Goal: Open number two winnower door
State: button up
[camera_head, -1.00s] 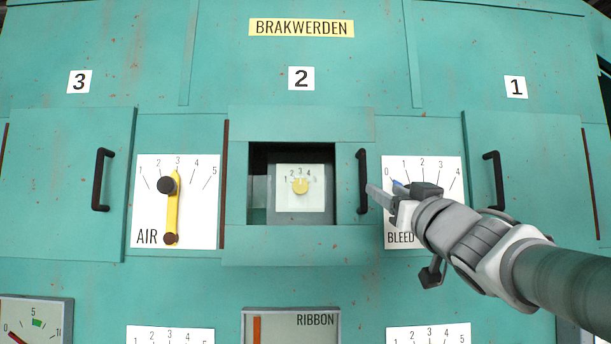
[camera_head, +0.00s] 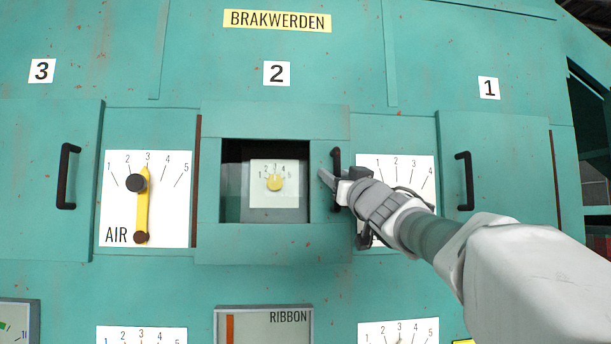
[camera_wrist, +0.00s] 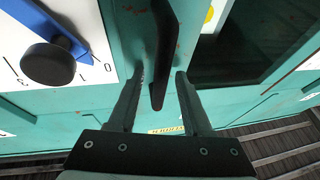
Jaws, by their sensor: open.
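The number two door (camera_head: 270,245) is a teal panel under the "2" label (camera_head: 276,73) and looks closed. Its window shows a small pale dial with a yellow knob (camera_head: 274,183). My gripper (camera_head: 326,180) is open at this handle. In the wrist view the handle (camera_wrist: 160,45) runs between the two spread fingers of my gripper (camera_wrist: 160,84), with gaps visible on both sides.
The BLEED dial plate (camera_head: 398,172) lies just right of the handle, partly behind my arm; its black knob (camera_wrist: 48,64) and blue pointer show in the wrist view. The AIR plate (camera_head: 120,205) is left. Door 3 (camera_head: 40,215) and door 1 (camera_head: 500,190) flank these.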

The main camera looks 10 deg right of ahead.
jog(key=shift+c, duration=0.2)
grip_shut()
dwell(1.1)
